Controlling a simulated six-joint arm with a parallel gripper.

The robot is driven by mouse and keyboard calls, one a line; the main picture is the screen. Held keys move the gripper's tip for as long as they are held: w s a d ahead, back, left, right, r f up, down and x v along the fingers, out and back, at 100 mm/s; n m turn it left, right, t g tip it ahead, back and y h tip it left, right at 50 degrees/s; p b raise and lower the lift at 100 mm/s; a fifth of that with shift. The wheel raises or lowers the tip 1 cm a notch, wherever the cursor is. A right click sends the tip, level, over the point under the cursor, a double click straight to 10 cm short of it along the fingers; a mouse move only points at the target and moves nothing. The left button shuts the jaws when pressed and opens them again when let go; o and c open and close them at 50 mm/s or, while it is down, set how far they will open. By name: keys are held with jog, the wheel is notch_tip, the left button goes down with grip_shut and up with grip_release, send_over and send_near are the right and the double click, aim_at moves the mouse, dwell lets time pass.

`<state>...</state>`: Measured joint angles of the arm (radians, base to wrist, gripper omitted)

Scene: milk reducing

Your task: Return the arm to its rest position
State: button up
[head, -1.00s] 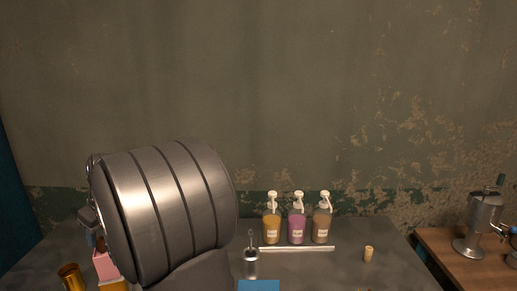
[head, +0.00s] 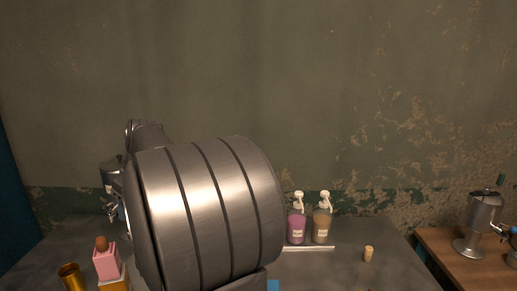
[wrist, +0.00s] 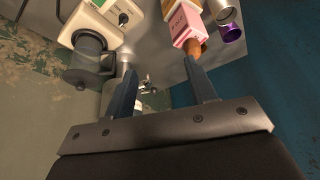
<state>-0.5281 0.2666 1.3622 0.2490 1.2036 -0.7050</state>
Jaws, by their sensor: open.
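My gripper (wrist: 159,66) shows in the wrist view with its two dark fingers spread wide apart. Nothing is held between them. A pink carton-like block (wrist: 184,22) with a brown rounded top shows just beyond the right finger's tip; I cannot tell whether they touch. In the head view my large grey arm link fills the left middle, and I cannot make out the fingers. The pink block (head: 106,262) stands left of the arm there, on a yellowish base.
A brass cup (head: 71,276) stands at front left. Purple (head: 297,229) and brown (head: 321,230) pump bottles stand behind a pale bar (head: 308,248). A small cork-like piece (head: 368,253) lies to the right. A metal dispenser (head: 484,220) stands on the wooden table. A white appliance (wrist: 104,20) with a dark jug (wrist: 88,58) shows in the wrist view.

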jog(key=w+v, duration=0.1)
jog(key=v, duration=0.5)
jog(key=w+d+r+m+t, duration=0.1)
jog(key=w+d+m, duration=0.3)
jog(key=w+d, duration=0.7)
jog(key=w+d+m+h, duration=0.1)
jog(key=w+d+m, duration=0.2)
jog(key=d, duration=1)
jog(key=w+d+m+t+h, duration=0.1)
jog(key=w+d+m, duration=0.2)
jog(key=d, duration=1.1)
jog(key=w, duration=0.2)
jog(key=shift+w+d+r+h, duration=0.2)
jog(key=shift+w+r+h, duration=0.1)
jog(key=shift+r+h, duration=0.1)
